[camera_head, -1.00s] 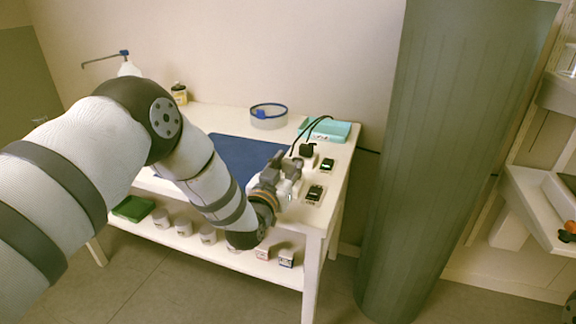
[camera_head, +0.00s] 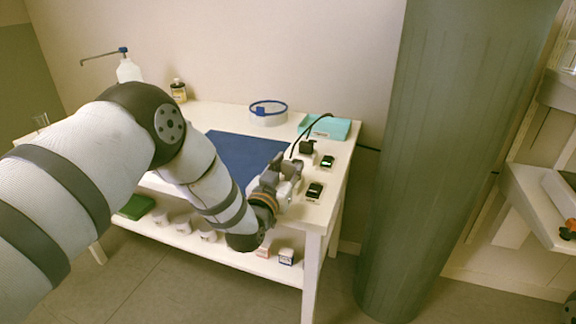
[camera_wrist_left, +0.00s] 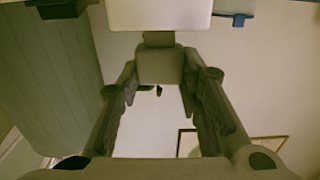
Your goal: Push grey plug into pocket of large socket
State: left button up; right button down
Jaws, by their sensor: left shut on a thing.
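My left gripper (camera_head: 292,173) is above the right part of the white table. In the left wrist view its two fingers (camera_wrist_left: 158,72) are closed on a grey block, the grey plug (camera_wrist_left: 158,63). In the head view the plug is too small to tell from the gripper. A black socket with a pale base, seemingly the large socket (camera_head: 314,190), sits on the table just right of the gripper, apart from it. A smaller black socket (camera_head: 327,161) sits behind it. My right gripper is not in view.
A black plug (camera_head: 306,147) with a cable stands behind the gripper. A blue mat (camera_head: 240,152) lies left of it. A teal box (camera_head: 328,129) and a blue-rimmed round container (camera_head: 268,115) are at the back. A large green-grey column (camera_head: 455,160) stands right of the table.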

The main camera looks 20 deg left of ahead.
pick_arm(q)
jog(key=shift+f, duration=0.85)
jog(key=o, duration=1.2)
jog(key=s, duration=1.2)
jog(key=shift+a+r, duration=0.1)
jog(key=shift+a, duration=0.1)
